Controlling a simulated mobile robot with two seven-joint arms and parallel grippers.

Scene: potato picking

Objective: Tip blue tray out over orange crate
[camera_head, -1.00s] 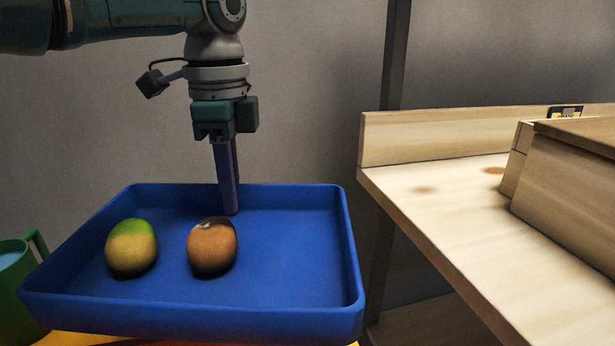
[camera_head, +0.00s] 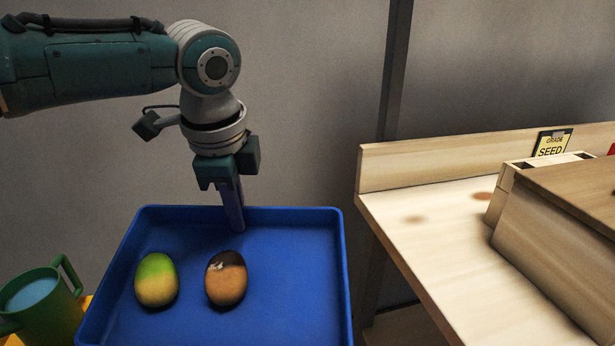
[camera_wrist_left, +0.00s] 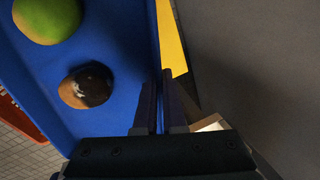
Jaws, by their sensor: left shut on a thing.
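The blue tray (camera_head: 300,217) fills the lower middle of the head view, its near side cut off by the frame. A potato with a green top (camera_head: 157,280) and a brown potato with a dark patch (camera_head: 226,280) lie in it, apart from each other. My left gripper (camera_head: 234,222) points down and is shut on the tray's far wall. The left wrist view shows its fingers (camera_wrist_left: 161,105) at the tray wall beside both potatoes. An orange thing (camera_wrist_left: 18,119) at that view's left edge may be the orange crate; most of it is hidden. My right gripper is out of view.
A green mug (camera_head: 45,315) stands left of the tray, near a yellow surface (camera_wrist_left: 171,38). A wooden bench (camera_head: 440,240) stands at right, with a wooden box (camera_head: 565,215) and a "SEED" sign (camera_head: 552,144). A dark post (camera_head: 393,75) rises behind.

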